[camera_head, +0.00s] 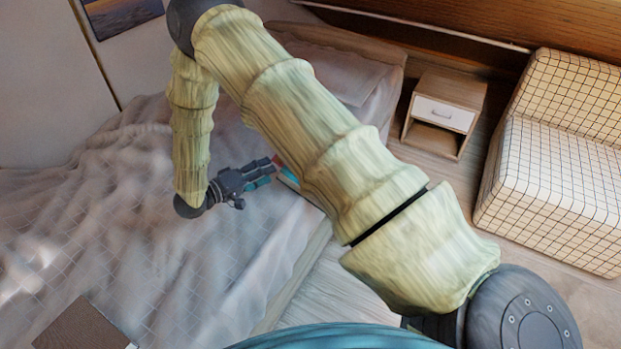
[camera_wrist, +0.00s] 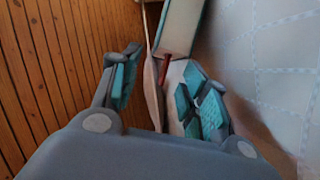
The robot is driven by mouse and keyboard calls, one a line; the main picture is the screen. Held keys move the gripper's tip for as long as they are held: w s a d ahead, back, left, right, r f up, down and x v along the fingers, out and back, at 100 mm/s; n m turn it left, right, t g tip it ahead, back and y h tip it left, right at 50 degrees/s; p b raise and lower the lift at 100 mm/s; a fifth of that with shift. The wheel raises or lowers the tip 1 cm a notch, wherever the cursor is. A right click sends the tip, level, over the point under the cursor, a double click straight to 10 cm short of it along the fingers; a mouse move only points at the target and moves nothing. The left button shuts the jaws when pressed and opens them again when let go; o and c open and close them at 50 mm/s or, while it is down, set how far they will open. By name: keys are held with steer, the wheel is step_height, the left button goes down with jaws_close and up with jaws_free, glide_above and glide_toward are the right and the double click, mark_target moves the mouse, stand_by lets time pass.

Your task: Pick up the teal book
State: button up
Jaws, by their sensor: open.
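My gripper (camera_head: 268,172) is open and hangs just above the edge of the bed in the head view. In the wrist view its two teal-padded fingers stand apart (camera_wrist: 160,75). A book-like block with pale sides and teal edges, seemingly the teal book (camera_wrist: 181,28), lies just beyond the fingertips at the top centre. A small red piece (camera_wrist: 165,68) shows at its near end, between the fingers. In the head view a red and teal sliver (camera_head: 288,175) shows right of the fingertips, and my arm hides the rest. I cannot tell whether the fingers touch it.
The bed (camera_head: 110,220) with a rumpled pale cover fills the left. Wooden floor shows beyond its edge. A nightstand (camera_head: 441,112) stands at the upper right, beside a checked armchair (camera_head: 560,165). A brown box-like thing (camera_head: 80,328) lies at the lower left.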

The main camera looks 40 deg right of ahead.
steer(key=shift+w+d+f, duration=0.1)
steer(key=shift+w+f, duration=0.15)
steer(key=shift+f, duration=0.25)
steer(key=d, duration=0.5)
steer(key=shift+d+f+b, duration=0.25)
steer(key=shift+f+b, duration=0.05)
steer(key=shift+f, duration=0.05)
steer(key=shift+w+d+f, duration=0.1)
steer(key=shift+w+d, duration=0.05)
steer(key=shift+d, duration=0.7)
steer(key=shift+w+d+f, duration=0.15)
steer(key=shift+d, duration=0.75)
steer(key=shift+w+d+f, duration=0.1)
steer(key=shift+w+d, duration=0.05)
steer(key=shift+d, duration=0.7)
jaws_close()
steer(key=shift+r, duration=0.1)
